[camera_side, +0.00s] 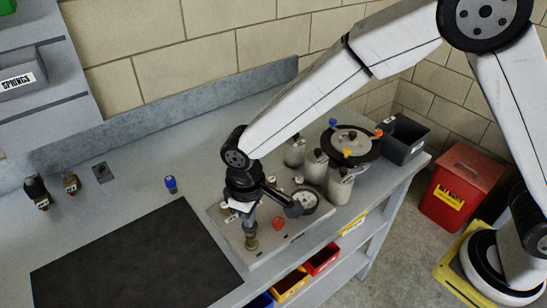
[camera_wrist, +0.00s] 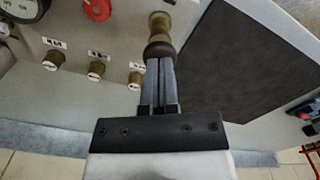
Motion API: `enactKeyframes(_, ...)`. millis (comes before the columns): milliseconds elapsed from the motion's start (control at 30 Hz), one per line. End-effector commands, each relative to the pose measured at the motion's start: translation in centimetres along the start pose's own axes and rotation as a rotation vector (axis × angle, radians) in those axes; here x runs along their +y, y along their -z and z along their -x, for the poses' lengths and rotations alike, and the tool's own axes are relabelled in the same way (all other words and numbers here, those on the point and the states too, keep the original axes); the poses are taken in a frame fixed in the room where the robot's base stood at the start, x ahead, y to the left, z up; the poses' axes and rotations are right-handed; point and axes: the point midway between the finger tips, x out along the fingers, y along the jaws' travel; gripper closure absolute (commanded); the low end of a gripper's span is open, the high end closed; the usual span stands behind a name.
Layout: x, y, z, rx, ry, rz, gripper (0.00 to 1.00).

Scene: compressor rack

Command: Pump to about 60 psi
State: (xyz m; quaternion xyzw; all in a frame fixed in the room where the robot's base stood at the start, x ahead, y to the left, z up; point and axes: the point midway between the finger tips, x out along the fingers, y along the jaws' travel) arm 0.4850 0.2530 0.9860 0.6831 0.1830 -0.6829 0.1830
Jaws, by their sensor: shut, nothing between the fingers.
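The compressor panel (camera_side: 262,250) is a light grey plate on the bench. My gripper (camera_side: 250,230) points down over its front left part with the fingers shut. A brass plunger with a dark collar (camera_side: 251,242) stands right below the fingertips; whether they touch it I cannot tell. In the wrist view, the closed fingers (camera_wrist: 158,62) line up with the brass plunger (camera_wrist: 160,28). A round pressure gauge (camera_side: 304,201) sits to the right, its reading too small to make out. A red knob (camera_side: 278,223) is between plunger and gauge; it also shows in the wrist view (camera_wrist: 98,9).
Several small brass valves with labels, one here (camera_wrist: 96,71), line the panel. Grey canisters (camera_side: 340,186) and a round manifold (camera_side: 350,142) stand behind right. A black mat (camera_side: 135,262) lies clear at left. A blue-topped fitting (camera_side: 171,184) stands behind the mat.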

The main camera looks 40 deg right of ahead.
Motion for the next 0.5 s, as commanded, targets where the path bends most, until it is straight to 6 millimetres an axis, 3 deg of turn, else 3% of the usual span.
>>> enactKeyframes(500, 0.0, 0.0, -1.2, 0.0, 0.0, 0.0, 1.0)
